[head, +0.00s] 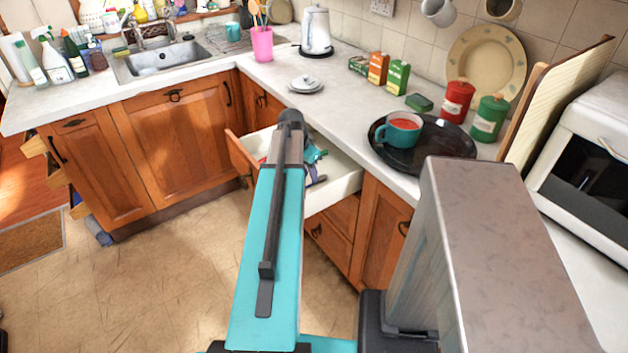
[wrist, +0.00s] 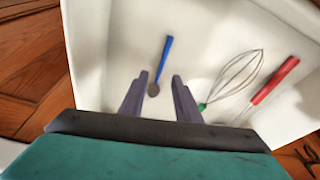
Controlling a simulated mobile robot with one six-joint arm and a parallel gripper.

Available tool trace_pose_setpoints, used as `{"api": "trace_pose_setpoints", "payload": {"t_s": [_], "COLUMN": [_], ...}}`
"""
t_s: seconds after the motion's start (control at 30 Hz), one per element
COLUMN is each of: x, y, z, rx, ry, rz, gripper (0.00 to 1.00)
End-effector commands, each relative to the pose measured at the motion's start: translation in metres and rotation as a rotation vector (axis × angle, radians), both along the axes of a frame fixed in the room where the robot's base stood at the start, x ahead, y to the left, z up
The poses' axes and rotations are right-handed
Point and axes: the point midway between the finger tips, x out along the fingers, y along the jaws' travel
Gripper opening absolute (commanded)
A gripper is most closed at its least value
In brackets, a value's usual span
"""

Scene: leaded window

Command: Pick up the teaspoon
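The teaspoon (wrist: 166,54) has a blue handle and a small dark metal bowl. In the wrist view it lies on the white floor of an open drawer (wrist: 105,35), with its bowl end toward me. My gripper (wrist: 159,76) is open, with one grey finger on each side of the spoon's bowl end in the picture. Nothing is held; I cannot tell how far above the spoon the fingers are. In the head view the open drawer (head: 345,182) is partly hidden behind my arm, and I cannot make out the spoon there.
A wire whisk (wrist: 232,77) and a red-handled utensil (wrist: 275,81) lie right of the spoon. The drawer's walls surround them. Above the drawer, the counter (head: 330,117) bears a lid-like white dish (head: 305,84) and a black tray (head: 450,140) with a teal mug (head: 399,129).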

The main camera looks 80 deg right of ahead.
Motion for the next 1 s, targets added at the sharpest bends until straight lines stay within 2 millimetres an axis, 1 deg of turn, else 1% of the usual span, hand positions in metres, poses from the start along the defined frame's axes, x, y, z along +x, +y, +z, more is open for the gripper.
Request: {"api": "trace_pose_setpoints", "payload": {"t_s": [0.1,0.3,1.0], "x": [-0.003,-0.004,-0.004], "y": [-0.002,-0.005,-0.005], "z": [-0.012,-0.026,-0.028], "rx": [0.003,0.001,0.000], "ry": [0.000,0.000,0.000], "rz": [-0.001,0.000,0.002], "gripper": [0.30,0.30,0.30]}}
